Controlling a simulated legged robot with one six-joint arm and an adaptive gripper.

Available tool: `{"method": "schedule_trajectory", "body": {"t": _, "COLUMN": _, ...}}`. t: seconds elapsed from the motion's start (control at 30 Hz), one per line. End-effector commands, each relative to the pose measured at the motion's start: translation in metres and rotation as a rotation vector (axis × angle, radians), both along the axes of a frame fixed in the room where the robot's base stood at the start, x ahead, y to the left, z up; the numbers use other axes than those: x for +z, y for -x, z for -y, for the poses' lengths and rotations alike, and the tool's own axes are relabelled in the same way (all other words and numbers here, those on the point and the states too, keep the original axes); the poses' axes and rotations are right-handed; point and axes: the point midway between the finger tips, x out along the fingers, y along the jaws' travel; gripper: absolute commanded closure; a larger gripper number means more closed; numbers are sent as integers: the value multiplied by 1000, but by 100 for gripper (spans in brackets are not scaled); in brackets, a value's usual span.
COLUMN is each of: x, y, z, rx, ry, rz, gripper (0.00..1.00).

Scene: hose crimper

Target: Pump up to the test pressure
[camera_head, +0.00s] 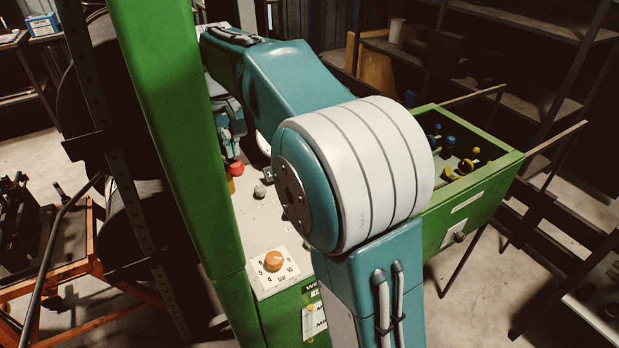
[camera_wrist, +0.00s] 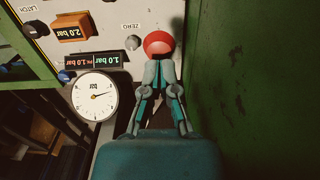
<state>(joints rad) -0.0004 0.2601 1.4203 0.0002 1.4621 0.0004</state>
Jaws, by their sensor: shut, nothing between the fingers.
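My gripper (camera_wrist: 160,66) is shut and empty, its fingertips at the lower edge of the round red button (camera_wrist: 158,43) in the wrist view. I cannot tell whether they touch it. In the head view the red button (camera_head: 236,168) sits just below my gripper (camera_head: 234,153). The white dial gauge (camera_wrist: 95,96) has its needle pointing right and slightly up in the picture.
A grey ZERO knob (camera_wrist: 132,42) is left of the red button. A LATCH knob (camera_wrist: 35,28) is at far left. An orange selector (camera_head: 273,260) is on the panel's near end. Green posts (camera_head: 175,130) stand close beside my arm. A green drawer (camera_head: 470,195) holds small parts.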

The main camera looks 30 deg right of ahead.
Motion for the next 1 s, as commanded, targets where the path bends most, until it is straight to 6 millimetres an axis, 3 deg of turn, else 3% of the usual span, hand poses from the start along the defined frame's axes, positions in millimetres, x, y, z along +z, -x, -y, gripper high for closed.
{"method": "schedule_trajectory", "body": {"t": 0.13, "x": 10, "y": -1, "z": 0, "rx": 0, "ry": 0, "rz": 1, "gripper": 100}}
{"method": "schedule_trajectory", "body": {"t": 1.0, "x": 10, "y": -1, "z": 0, "rx": 0, "ry": 0, "rz": 1, "gripper": 100}}
